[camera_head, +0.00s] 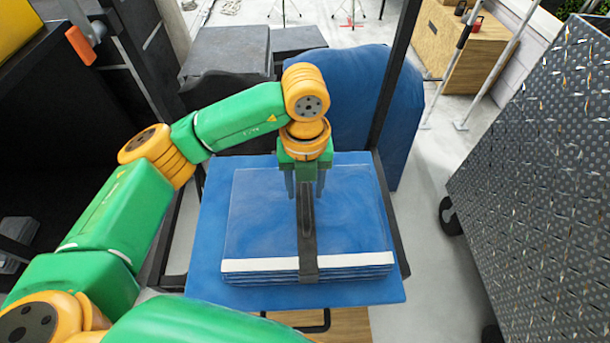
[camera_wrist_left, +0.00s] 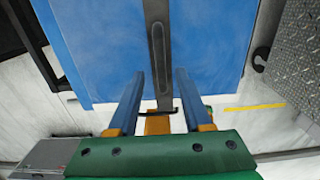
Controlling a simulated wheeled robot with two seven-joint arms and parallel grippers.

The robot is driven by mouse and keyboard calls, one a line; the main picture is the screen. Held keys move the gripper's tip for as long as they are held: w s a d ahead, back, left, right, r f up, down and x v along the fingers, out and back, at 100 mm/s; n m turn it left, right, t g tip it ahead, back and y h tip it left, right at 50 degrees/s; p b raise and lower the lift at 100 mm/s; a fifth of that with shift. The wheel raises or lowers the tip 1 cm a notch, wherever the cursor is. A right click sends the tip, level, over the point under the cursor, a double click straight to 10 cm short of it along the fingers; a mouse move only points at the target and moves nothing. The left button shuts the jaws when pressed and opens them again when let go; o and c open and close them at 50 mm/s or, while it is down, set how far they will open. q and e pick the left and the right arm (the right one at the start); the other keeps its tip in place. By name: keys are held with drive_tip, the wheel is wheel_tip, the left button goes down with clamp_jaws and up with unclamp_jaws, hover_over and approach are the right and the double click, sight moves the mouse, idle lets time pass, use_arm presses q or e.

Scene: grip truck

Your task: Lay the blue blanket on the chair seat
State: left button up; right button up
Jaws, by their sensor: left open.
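The blue blanket (camera_head: 345,215) is a flat folded stack with a white band along its near edge and a dark strap (camera_head: 307,240) around its middle. It lies on a wider flat blue surface (camera_head: 205,255); I cannot tell if this is the chair seat. A tall rounded blue panel (camera_head: 350,85) stands just behind. My left gripper (camera_head: 305,197) points down over the far half of the blanket, open, with its fingers on either side of the strap. In the left wrist view the open fingers (camera_wrist_left: 159,75) also frame the strap (camera_wrist_left: 157,35); contact is unclear. My right gripper is not in view.
A dark upright post (camera_head: 392,75) rises beside the blue surface. A diamond-plate metal case (camera_head: 550,180) on wheels stands at the right. Dark boxes (camera_head: 225,60) stand at the back left. A wooden box (camera_head: 465,45) is at the back right. Pale floor (camera_head: 440,260) is clear between blanket and case.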

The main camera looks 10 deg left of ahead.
use_arm(q)
wheel_tip(320, 180, up, 6)
drive_tip(key=shift+r, duration=0.25)
